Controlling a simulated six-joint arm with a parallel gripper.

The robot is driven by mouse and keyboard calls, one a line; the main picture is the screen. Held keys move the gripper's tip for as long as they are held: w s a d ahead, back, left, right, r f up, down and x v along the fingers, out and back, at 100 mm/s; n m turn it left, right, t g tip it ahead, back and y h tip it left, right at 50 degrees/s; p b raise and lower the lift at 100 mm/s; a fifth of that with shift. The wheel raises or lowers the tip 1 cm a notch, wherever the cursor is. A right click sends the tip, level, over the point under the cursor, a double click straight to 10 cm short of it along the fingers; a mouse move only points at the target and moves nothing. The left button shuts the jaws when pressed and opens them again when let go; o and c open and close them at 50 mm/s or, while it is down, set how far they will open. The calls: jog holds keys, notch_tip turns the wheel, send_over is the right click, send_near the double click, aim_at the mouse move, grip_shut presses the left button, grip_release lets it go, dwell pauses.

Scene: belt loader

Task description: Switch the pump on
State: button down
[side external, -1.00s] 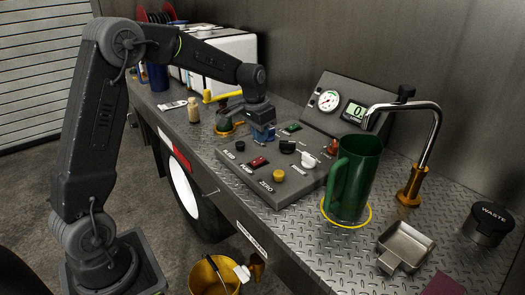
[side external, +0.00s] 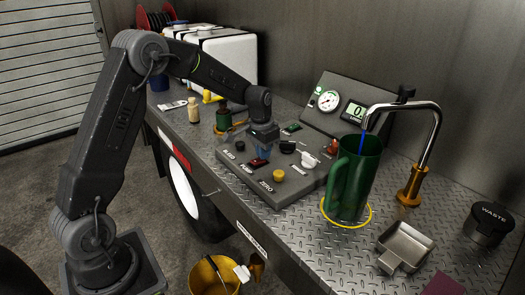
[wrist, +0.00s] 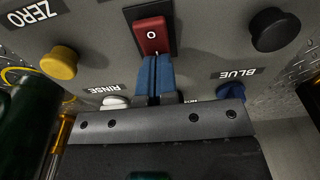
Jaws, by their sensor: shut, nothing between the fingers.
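The red pump rocker switch (side external: 257,163) sits on the grey control box (side external: 285,190). In the wrist view the red rocker (wrist: 152,36) shows its "O" mark. My gripper (side external: 262,152) is shut, with nothing between its blue fingers, over the switch. In the wrist view the fingertips (wrist: 155,60) are at the rocker's near edge and appear to touch it. A blue stream (side external: 363,143) runs from the chrome spout (side external: 420,106) into the green jug (side external: 352,185). A small green lamp (side external: 319,89) is lit on the gauge panel (side external: 312,104).
Close to the switch are the yellow zero button (side external: 279,175), a black knob (side external: 240,146) and the white rinse knob (side external: 310,158). The jug stands in a yellow ring (side external: 368,218) right of the box. A metal tray (side external: 404,245) and waste cup (side external: 488,224) are further right.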

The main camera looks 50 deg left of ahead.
aim_at(256, 159)
jog(key=shift+s+f, duration=0.15)
jog(key=shift+s, duration=0.1)
jog(key=shift+s+r, duration=0.35)
jog(key=shift+s, duration=0.25)
jog(key=shift+r, duration=0.1)
notch_tip(256, 159, up, 14)
jog(key=s, duration=0.2)
dwell(0.3)
jog(key=shift+w+a+f+t, duration=0.2)
jog(key=shift+w+a+t, duration=0.1)
jog(key=shift+w, duration=0.4)
